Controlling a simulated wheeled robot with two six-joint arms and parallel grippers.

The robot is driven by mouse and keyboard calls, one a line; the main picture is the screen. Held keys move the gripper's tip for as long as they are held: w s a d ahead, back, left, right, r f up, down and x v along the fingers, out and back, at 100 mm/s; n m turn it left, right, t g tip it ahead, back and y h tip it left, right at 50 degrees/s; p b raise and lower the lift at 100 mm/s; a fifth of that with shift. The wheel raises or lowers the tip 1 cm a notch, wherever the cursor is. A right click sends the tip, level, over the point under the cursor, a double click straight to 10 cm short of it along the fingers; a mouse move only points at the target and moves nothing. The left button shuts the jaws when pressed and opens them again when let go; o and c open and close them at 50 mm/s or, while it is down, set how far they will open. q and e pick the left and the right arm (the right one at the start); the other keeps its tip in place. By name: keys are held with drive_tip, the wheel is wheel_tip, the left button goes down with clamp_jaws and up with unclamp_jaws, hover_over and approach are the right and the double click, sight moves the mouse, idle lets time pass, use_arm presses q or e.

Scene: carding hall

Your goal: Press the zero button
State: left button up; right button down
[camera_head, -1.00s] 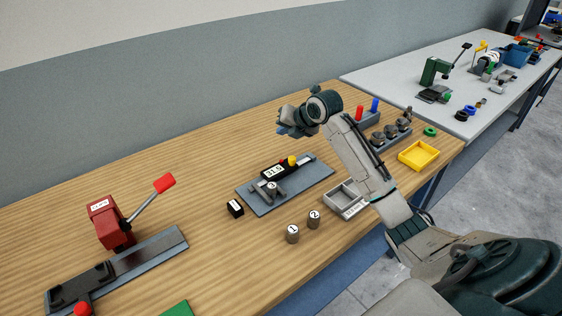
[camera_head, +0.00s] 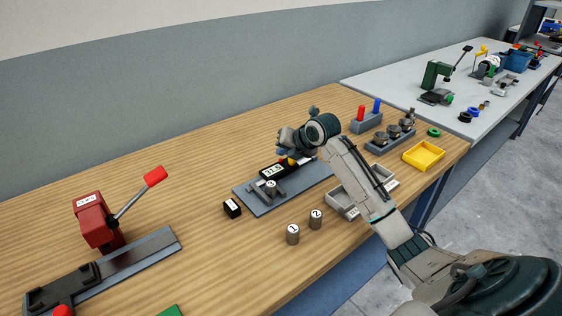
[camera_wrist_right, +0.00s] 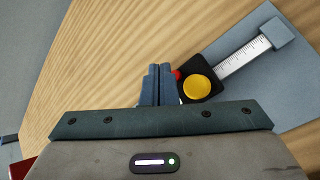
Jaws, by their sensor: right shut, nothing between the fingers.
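A grey plate (camera_head: 257,206) on the wooden bench carries a black gauge with a lit display (camera_head: 273,171). In the right wrist view the gauge has a large round yellow button (camera_wrist_right: 197,88), a small red button (camera_wrist_right: 177,74) and a ruled scale (camera_wrist_right: 245,55). No lettering on either button can be read. My right gripper (camera_head: 290,157) is over the gauge's far right end in the head view and partly covers the buttons. Its blue fingers (camera_wrist_right: 157,84) are shut and empty, just left of the red button. I cannot tell whether they touch it.
Numbered cylinders (camera_head: 292,234) stand in front of the plate, with a small black block (camera_head: 232,208) at its left. A grey tray (camera_head: 342,204) lies under my right arm. A red lever device (camera_head: 98,224) is at the left, a yellow tray (camera_head: 424,155) at the right.

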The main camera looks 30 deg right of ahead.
use_arm(q)
drive_tip(key=shift+s, duration=0.35)
drive_tip(key=shift+w+a, duration=0.1)
drive_tip(key=shift+w, duration=0.15)
drive_tip(key=shift+w, duration=0.3)
drive_tip(key=shift+s, duration=0.45)
idle(0.3)
use_arm(e)
drive_tip(key=shift+f, duration=0.1)
drive_tip(key=shift+f, duration=0.3)
use_arm(q)
drive_tip(key=shift+w, duration=0.45)
